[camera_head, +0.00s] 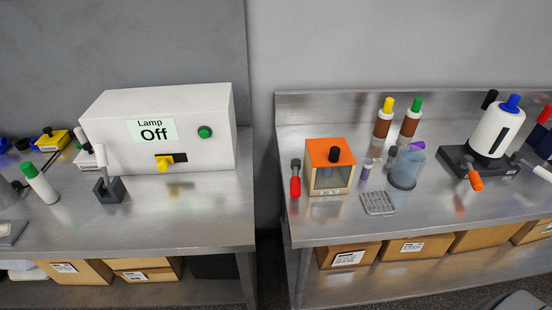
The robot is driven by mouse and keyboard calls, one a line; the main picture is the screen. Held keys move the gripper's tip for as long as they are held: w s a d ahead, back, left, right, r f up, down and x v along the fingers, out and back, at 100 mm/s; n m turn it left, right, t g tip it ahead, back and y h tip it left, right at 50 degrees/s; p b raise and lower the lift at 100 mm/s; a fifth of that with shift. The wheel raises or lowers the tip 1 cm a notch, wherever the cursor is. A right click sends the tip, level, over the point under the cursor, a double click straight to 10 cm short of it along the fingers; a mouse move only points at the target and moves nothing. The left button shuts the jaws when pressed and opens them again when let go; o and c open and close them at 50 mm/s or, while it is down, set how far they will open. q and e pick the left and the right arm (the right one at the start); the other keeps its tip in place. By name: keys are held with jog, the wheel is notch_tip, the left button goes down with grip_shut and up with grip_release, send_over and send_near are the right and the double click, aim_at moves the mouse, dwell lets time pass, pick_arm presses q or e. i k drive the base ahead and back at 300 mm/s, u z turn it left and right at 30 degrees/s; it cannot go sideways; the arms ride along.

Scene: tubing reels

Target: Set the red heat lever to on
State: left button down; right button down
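A red-handled piece (295,186) with a dark grey upper end is on the right bench, just left of a box with an orange top (325,152). It looks like a lever, with its red part toward the bench's front edge; I cannot read any marking on it. A white device (494,130) with a blue cap stands on a dark base at the right and has an orange-red handle (475,181) at its front. I cannot tell from this view which handle is the heat lever or whether it is on. Neither gripper is in view.
The left bench has a white lamp box (205,110) reading "Lamp Off", a white lever on a dark block (108,190) and a green-capped bottle (41,186). Bottles, a clear jug (407,168) and a small rack (378,202) stand on the right bench (440,215). A gap separates the benches.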

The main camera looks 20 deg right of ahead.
aim_at(296, 163)
jog(key=k, duration=0.5)
jog(key=u, duration=1.1)
jog(key=i, duration=0.7)
jog(key=z, duration=1.1)
